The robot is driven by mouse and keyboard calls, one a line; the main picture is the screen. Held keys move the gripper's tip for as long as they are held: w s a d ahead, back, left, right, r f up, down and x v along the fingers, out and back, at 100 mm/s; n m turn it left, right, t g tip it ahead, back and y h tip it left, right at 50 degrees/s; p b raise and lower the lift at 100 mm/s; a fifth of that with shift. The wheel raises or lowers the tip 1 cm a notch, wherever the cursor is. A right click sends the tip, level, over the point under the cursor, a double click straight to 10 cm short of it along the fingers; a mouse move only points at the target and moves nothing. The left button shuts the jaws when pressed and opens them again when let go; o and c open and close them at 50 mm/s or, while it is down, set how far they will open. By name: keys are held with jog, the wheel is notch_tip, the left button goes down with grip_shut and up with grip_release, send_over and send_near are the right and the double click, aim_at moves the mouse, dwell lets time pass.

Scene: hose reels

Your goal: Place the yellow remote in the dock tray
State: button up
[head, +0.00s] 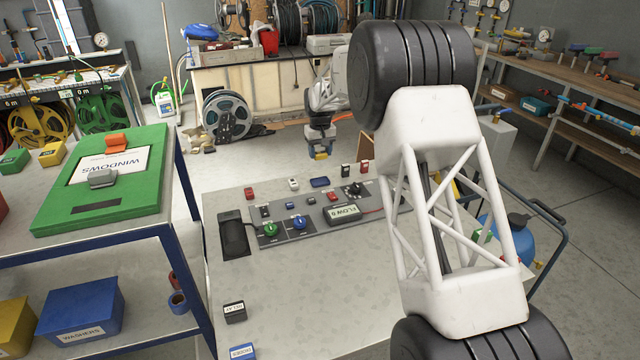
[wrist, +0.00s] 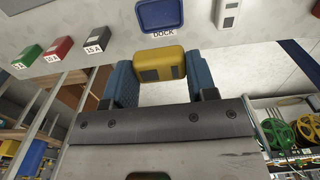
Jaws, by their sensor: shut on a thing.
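The yellow remote (wrist: 160,63) is held between the two blue fingers of my gripper (wrist: 160,76) in the wrist view. In the head view my gripper (head: 320,147) is beyond the panel's far edge, with the yellow remote (head: 321,156) at its tip. The blue dock tray (head: 320,182) lies near that far edge, close below the gripper in the picture. In the wrist view the dock tray (wrist: 164,15), above the label DOCK, looks empty and apart from the remote. The fingers partly hide the remote's sides.
A white switch block (head: 293,184) and a red block (head: 249,193) stand left of the tray on the grey bench (head: 290,290). A dial (head: 354,190) and small blocks are to its right. My large arm link covers the right side. The bench's front is mostly clear.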

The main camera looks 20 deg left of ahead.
send_over(320, 182)
jog(key=shift+s+f, duration=0.1)
jog(key=shift+f, duration=3.1)
jog(key=shift+f, duration=1.85)
jog(key=shift+f, duration=0.1)
jog(key=o, duration=0.9)
notch_tip(320, 182, up, 12)
jog(key=shift+r, duration=0.1)
